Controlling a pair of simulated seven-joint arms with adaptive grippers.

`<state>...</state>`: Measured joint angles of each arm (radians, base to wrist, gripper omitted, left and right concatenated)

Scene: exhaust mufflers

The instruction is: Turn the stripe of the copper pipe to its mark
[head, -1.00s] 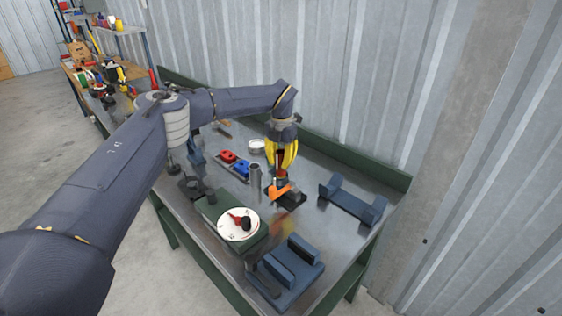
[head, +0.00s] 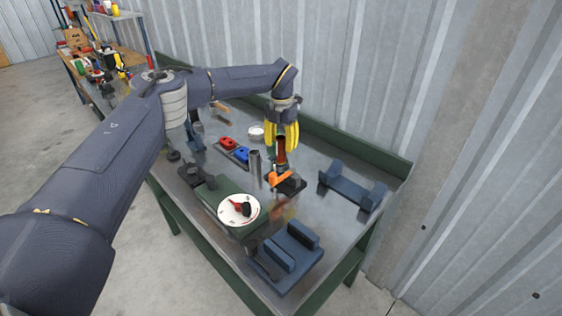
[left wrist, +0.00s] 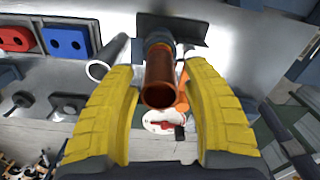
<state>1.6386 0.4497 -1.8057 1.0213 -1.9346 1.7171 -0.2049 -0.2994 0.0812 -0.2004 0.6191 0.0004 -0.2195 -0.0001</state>
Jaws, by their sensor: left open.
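The copper pipe (head: 281,157) stands upright in a dark holder (head: 291,185) with an orange piece (head: 279,179) beside its foot. In the left wrist view I look at the open end of the copper pipe (left wrist: 160,92). My left gripper (head: 284,143) is open above the pipe's upper end. In the wrist view its yellow fingers stand on either side of the pipe, with a gap on both sides. I cannot make out the stripe or its mark. My right gripper is not in view.
A grey metal tube (head: 255,163) stands close left of the pipe. A white dial with a red pointer (head: 239,209) sits in front. Red (head: 228,143) and blue (head: 241,155) blocks lie behind left. Blue cradles stand right (head: 352,188) and in front (head: 291,258).

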